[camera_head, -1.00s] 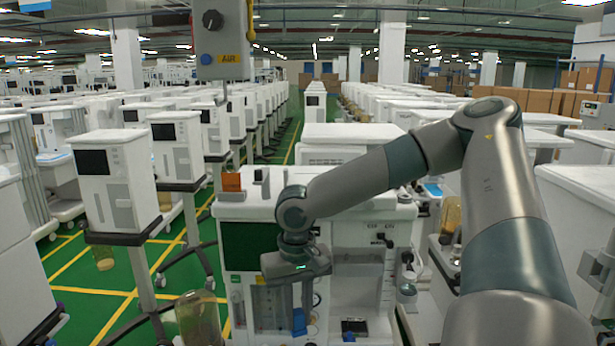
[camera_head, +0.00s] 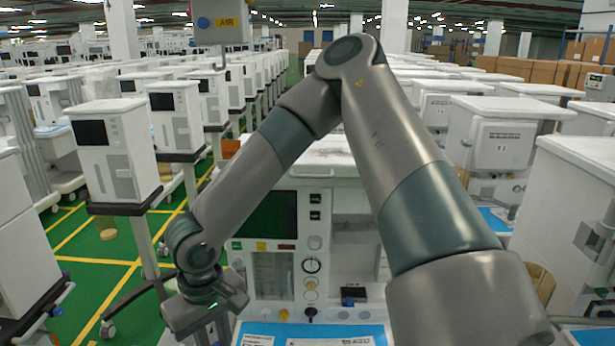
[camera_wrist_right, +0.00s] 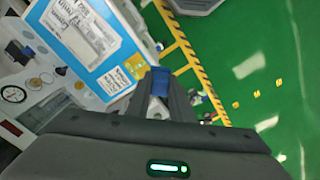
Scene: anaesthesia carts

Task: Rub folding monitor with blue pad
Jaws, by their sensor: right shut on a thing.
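My right gripper (camera_head: 208,320) hangs low, left of the front cart; its fingertips run off the bottom of the head view. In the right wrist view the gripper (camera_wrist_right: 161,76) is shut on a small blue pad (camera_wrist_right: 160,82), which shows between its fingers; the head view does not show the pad. A dark screen (camera_head: 268,216) is on the upper left of the front cart, behind my arm. I cannot tell which screen is the folding monitor. The pad appears apart from the screen. My left gripper is not in view.
The front cart has a blue work surface (camera_head: 320,335) with papers, also in the wrist view (camera_wrist_right: 92,45). A white unit on a stand (camera_head: 122,165) is at the left. Other carts crowd the right.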

